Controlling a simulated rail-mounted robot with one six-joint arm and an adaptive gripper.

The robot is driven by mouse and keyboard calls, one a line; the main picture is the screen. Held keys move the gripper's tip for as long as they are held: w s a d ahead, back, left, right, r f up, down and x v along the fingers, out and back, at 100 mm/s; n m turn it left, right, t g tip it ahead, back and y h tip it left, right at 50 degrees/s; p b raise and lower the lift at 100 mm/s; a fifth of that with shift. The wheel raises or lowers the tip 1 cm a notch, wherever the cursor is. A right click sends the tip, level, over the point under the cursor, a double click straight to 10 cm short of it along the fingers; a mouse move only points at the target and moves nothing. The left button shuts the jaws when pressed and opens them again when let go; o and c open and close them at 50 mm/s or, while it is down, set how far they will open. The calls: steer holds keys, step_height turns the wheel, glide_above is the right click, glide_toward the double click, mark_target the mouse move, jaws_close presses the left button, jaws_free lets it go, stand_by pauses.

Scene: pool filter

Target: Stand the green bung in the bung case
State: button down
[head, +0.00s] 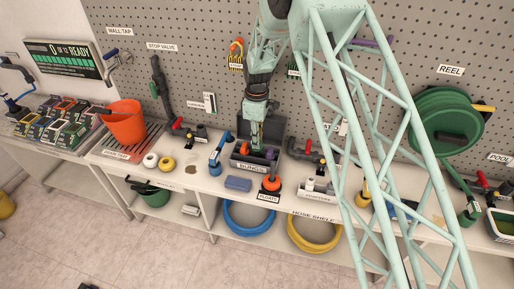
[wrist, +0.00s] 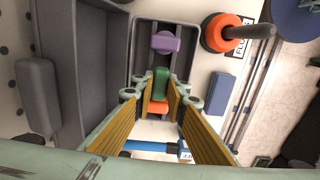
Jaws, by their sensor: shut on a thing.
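My gripper (wrist: 162,98) is shut on the green bung (wrist: 161,83), which sits between its fingertips. In the head view, my gripper (head: 256,146) points down at the dark bung case (head: 238,160), labelled BUNGS. In the wrist view, the grey case (wrist: 143,47) lies below the fingertips, with a purple bung (wrist: 165,42) in its far part. An orange piece (wrist: 158,107) shows just below the green bung, partly hidden by the fingers. Whether the green bung touches the case floor I cannot tell.
An orange float ring (head: 271,184) on a post stands right of the case. A blue block (head: 238,184) lies in front, and a blue tool (head: 217,155) stands to the left. A larger dark grey bin (wrist: 85,60) borders the case. The pegboard rises behind.

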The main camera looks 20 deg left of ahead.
steer(key=shift+f, duration=1.9)
steer(key=shift+f, duration=0.1)
steer(key=c, duration=2.6)
jaws_free()
steer(key=shift+c, duration=0.2)
steer(key=shift+o, duration=0.4)
steer(key=shift+r, duration=6.1)
steer(key=shift+r, duration=0.1)
